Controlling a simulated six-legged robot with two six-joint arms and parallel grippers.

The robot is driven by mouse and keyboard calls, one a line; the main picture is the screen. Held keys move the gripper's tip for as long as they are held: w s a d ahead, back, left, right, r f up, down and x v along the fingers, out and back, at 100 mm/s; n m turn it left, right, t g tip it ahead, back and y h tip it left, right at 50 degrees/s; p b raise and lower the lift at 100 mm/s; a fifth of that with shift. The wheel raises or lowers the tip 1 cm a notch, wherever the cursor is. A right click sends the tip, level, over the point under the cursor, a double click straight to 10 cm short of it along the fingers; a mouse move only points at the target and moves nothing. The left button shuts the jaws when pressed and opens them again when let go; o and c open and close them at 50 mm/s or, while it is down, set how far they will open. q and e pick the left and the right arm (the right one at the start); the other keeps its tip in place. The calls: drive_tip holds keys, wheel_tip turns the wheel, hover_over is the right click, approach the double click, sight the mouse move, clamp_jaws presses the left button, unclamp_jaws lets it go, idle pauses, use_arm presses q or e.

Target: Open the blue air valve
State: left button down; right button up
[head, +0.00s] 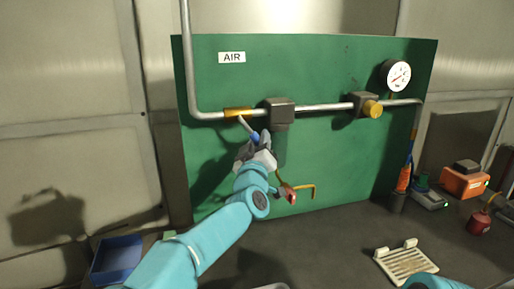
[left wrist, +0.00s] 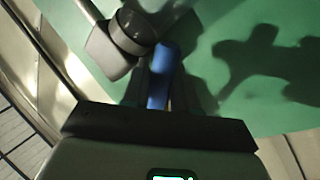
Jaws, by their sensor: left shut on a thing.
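The blue valve handle (head: 255,137) sits on a short grey lever below the brass valve body (head: 238,112), on the grey pipe across the green panel. The lever slants down to the right from the pipe. My left gripper (head: 258,146) is shut on the blue handle. In the left wrist view the blue handle (left wrist: 161,75) lies between the fingers, which hide part of it. My right gripper is not in view.
The green panel (head: 340,75) carries an "AIR" label (head: 232,57), a gauge (head: 396,76) and a yellow knob (head: 373,109). A red-handled yellow pipe (head: 311,191) is below my gripper. A blue bin (head: 116,258), a slotted white tray (head: 408,262) and an orange box (head: 464,181) stand on the bench.

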use_arm(q)
drive_tip(key=shift+r, duration=0.1)
idle(0.3)
drive_tip(key=c, duration=1.1)
unclamp_jaws()
drive_tip(key=shift+o, duration=0.4)
drive_tip(key=shift+s+a+r, duration=0.1)
drive_tip(key=shift+s, duration=0.1)
drive_tip(key=shift+w, duration=0.1)
drive_tip(key=shift+f, duration=0.3)
drive_tip(key=b+v, duration=0.7)
drive_tip(key=v, duration=0.9)
drive_tip(key=shift+s+r, duration=0.2)
drive_tip(key=shift+s, duration=0.05)
